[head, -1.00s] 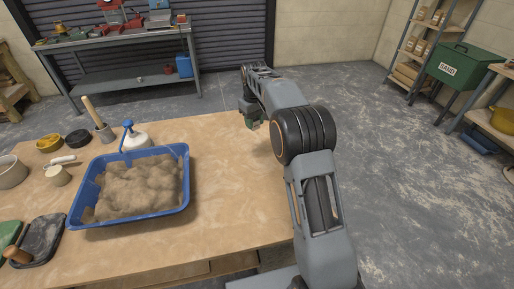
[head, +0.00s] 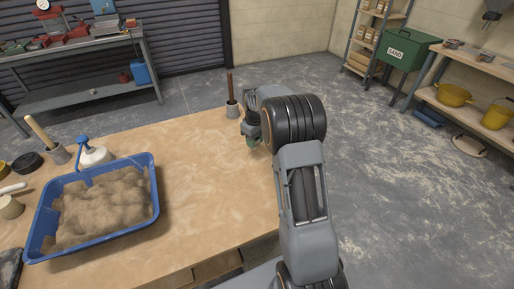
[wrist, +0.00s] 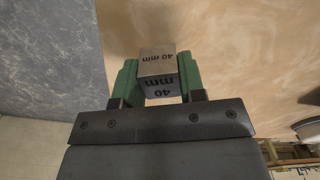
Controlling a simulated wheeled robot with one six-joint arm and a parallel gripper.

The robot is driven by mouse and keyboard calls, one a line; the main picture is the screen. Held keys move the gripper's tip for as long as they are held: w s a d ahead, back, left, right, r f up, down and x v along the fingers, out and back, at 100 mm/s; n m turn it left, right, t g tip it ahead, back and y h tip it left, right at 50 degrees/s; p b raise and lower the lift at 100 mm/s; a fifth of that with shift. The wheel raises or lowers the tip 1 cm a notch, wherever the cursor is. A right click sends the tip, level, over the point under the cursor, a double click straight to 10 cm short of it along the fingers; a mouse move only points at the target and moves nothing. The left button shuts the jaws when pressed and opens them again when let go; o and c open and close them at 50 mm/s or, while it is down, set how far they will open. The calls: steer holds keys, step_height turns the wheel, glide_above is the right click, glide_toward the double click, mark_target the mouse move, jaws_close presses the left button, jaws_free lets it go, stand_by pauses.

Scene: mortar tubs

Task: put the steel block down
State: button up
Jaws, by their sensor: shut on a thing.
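In the wrist view, my gripper (wrist: 158,82) is shut on the steel block (wrist: 158,62), a small grey cube marked "40 mm". The green finger pads press on its left and right sides. The wooden tabletop (wrist: 230,45) shows behind the block; whether the block touches it I cannot tell. In the head view, my gripper (head: 252,140) is over the right part of the table (head: 205,185), close to its right edge. The block is hidden there by my arm.
A blue tub (head: 152,205) of sandy mortar stands at the left of the table. A grey cup (head: 232,111) with a brown handle stands at the far edge, just left of my gripper. The tabletop between tub and gripper is clear. Grey floor lies beyond the right edge.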

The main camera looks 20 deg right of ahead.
mark_target(257, 147)
steer(key=shift+s+d+f, duration=0.1)
steer(key=shift+d+f, duration=0.1)
steer(key=shift+f, duration=0.05)
steer(key=shift+d+f, duration=0.15)
steer(key=shift+f, duration=1.55)
steer(key=shift+f, duration=0.15)
steer(key=o, duration=1.2)
steer(key=shift+c, duration=0.2)
